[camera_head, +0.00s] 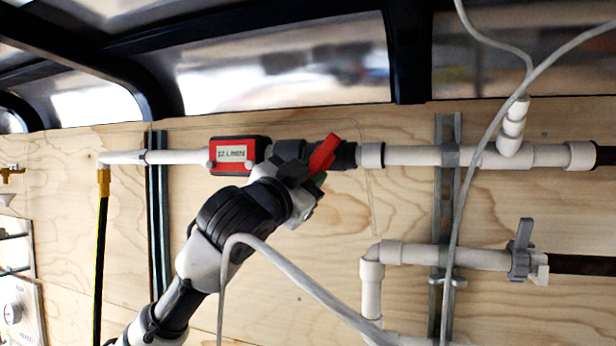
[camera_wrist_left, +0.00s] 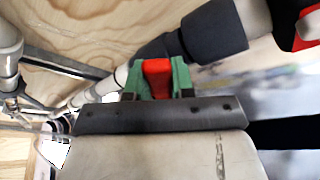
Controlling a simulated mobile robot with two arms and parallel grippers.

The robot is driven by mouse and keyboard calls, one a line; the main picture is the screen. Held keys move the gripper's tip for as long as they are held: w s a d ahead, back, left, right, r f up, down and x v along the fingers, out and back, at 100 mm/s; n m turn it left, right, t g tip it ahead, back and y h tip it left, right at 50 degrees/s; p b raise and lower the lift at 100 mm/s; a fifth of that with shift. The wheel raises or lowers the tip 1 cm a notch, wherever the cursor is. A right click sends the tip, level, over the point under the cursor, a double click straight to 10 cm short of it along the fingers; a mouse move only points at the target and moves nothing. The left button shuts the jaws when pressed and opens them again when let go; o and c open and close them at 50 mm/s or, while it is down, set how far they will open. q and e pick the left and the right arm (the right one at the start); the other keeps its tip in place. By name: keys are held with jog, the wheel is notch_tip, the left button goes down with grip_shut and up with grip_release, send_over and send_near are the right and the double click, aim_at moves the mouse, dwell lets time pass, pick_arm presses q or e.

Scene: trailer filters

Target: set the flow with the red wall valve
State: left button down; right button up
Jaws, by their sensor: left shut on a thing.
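The red valve handle (camera_head: 323,154) sits on the black valve body (camera_head: 345,155) in the upper white pipe run on the plywood wall. It slants up to the right in the head view. My left gripper (camera_head: 306,174) reaches up from below and is shut on the handle. In the left wrist view the red handle (camera_wrist_left: 156,72) shows between the green fingertips (camera_wrist_left: 157,80). A red flow meter with a small display (camera_head: 232,155) sits on the same pipe, left of the valve; its digits are hard to read. My right gripper is not in view.
A lower white pipe with a grey valve (camera_head: 521,250) runs at the right. Vertical metal struts (camera_head: 446,220) cross behind the pipes. A black hose (camera_head: 100,250) hangs at the left. A pale cable (camera_head: 300,280) loops in front of the wall.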

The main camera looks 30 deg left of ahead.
pick_arm(q)
jog(key=shift+f+n+b, duration=0.15)
jog(key=shift+n+b, duration=0.15)
jog(key=shift+b, duration=0.05)
jog(key=c, duration=1)
grip_release()
jog(key=shift+d, duration=0.1)
jog(key=shift+o, duration=0.2)
jog(key=shift+s, duration=0.2)
jog(key=b+v, duration=0.5)
jog(key=v, duration=0.5)
jog(key=shift+b, duration=0.3)
jog(key=shift+s+f, duration=0.1)
jog(key=shift+s, duration=0.05)
